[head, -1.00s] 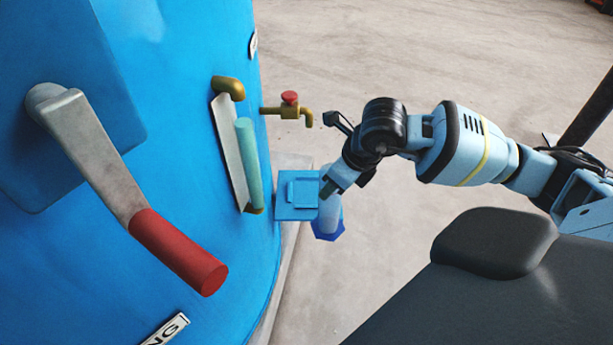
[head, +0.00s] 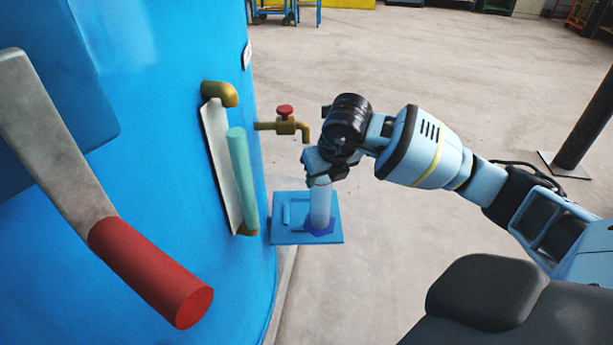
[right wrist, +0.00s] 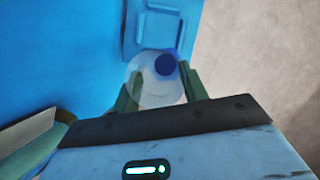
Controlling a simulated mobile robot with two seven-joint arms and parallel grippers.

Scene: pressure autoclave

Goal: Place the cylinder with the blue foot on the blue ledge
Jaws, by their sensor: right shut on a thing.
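The pale translucent cylinder (head: 320,206) stands about upright, and its dark blue foot (head: 320,229) shows against the right part of the blue ledge (head: 334,239). I cannot tell whether the foot touches the ledge or hovers just above it. My right gripper (head: 319,178) is shut on the cylinder's upper part. In the right wrist view the cylinder (right wrist: 150,88) sits between the two greenish fingers, with the ledge (right wrist: 125,35) beyond it. My left gripper is not in view.
The big blue vessel wall (head: 170,190) rises left of the ledge. A sight tube (head: 242,180) and a brass tap with a red knob (head: 285,124) stick out near my gripper. A red-handled lever (head: 150,272) is in the left foreground. The floor to the right is open.

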